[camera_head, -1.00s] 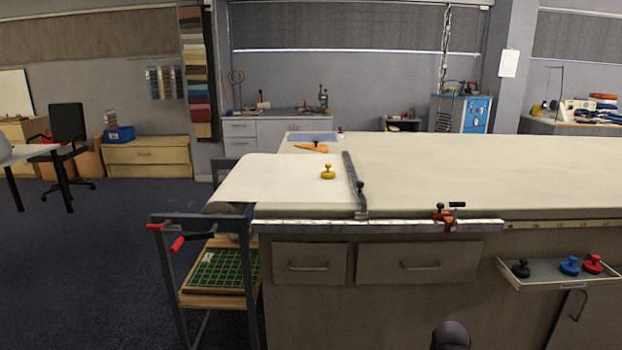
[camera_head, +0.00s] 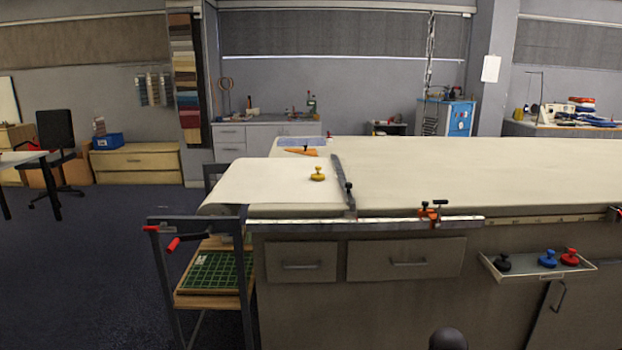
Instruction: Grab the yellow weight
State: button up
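The yellow weight (camera_head: 318,174) stands upright on the pale cloth at the left end of the long table (camera_head: 480,170). It is a small knobbed piece, left of a dark metal bar (camera_head: 343,184) that lies across the table. Nothing touches the weight. A dark rounded shape (camera_head: 448,339) at the bottom edge looks like part of my own arm. My gripper's fingers do not show in this view.
A tray (camera_head: 538,272) on the table's front holds black (camera_head: 502,262), blue (camera_head: 547,259) and red (camera_head: 570,257) weights. An orange clamp (camera_head: 430,214) sits on the front edge. A dark metal frame (camera_head: 200,226) stands at the left corner. Floor is open further left.

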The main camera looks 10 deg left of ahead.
aim_at(317, 176)
jog(key=z, duration=0.1)
jog(key=i, duration=0.95)
jog(key=u, duration=0.05)
